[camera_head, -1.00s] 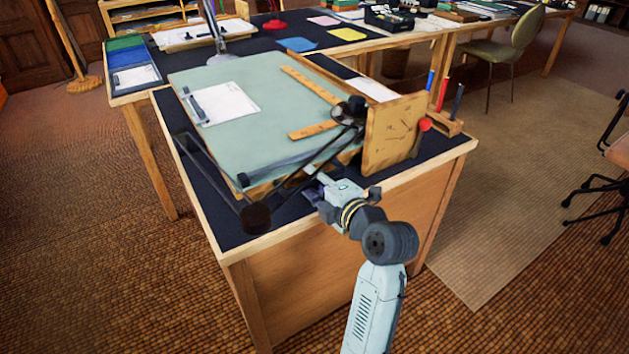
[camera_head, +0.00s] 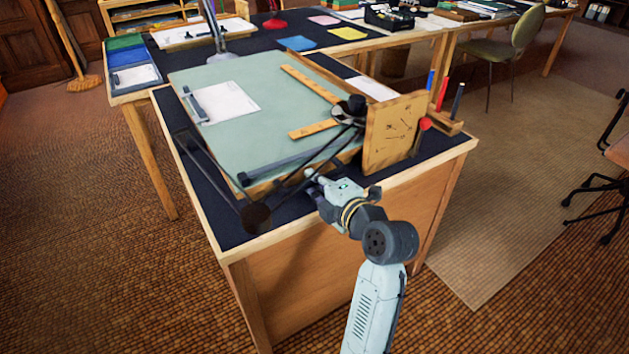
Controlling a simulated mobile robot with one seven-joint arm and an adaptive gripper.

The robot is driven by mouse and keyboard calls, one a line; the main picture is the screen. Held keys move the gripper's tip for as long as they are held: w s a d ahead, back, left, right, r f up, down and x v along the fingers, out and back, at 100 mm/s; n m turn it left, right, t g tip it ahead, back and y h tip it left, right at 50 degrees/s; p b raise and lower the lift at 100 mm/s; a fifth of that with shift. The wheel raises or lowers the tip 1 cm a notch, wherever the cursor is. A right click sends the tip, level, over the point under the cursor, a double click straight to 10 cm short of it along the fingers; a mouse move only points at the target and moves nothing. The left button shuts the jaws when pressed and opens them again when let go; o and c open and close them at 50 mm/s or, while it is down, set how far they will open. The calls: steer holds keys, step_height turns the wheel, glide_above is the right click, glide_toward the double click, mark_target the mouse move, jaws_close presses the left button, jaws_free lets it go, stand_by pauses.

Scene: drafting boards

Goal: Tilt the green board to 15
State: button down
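The green board (camera_head: 240,134) rests on the dark-topped table, with a dark strip along its front edge. It looks tilted only a little; I cannot read its angle. A wooden plate with dark markings (camera_head: 392,135) stands upright at its right side, with a red knob (camera_head: 425,124) beside it. My gripper (camera_head: 312,180) is at the board's front edge, right of its middle, left of and below the wooden plate. Its fingers are small and partly hidden, so I cannot tell whether they touch the board or are open.
A drafting arm with wooden rulers (camera_head: 313,84) and a paper sheet (camera_head: 226,103) lie on the board. Dark linkage rods end in a round weight (camera_head: 256,216) at the front left. Pens (camera_head: 457,100) stand in a wooden holder at the right.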

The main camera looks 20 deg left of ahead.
steer(key=r+p, duration=0.1)
steer(key=r, duration=0.1)
steer(key=r+m+p, duration=0.1)
steer(key=r+p, duration=0.1)
steer(key=r, duration=0.1)
steer(key=w+r+m+p, duration=0.1)
steer(key=r, duration=0.2)
steer(key=shift+d+g+y, duration=0.3)
steer(key=shift+d+y, duration=0.1)
steer(key=shift+f, duration=0.25)
steer(key=c, duration=1.6)
jaws_free()
steer(key=shift+r, duration=0.1)
steer(key=v, duration=1.2)
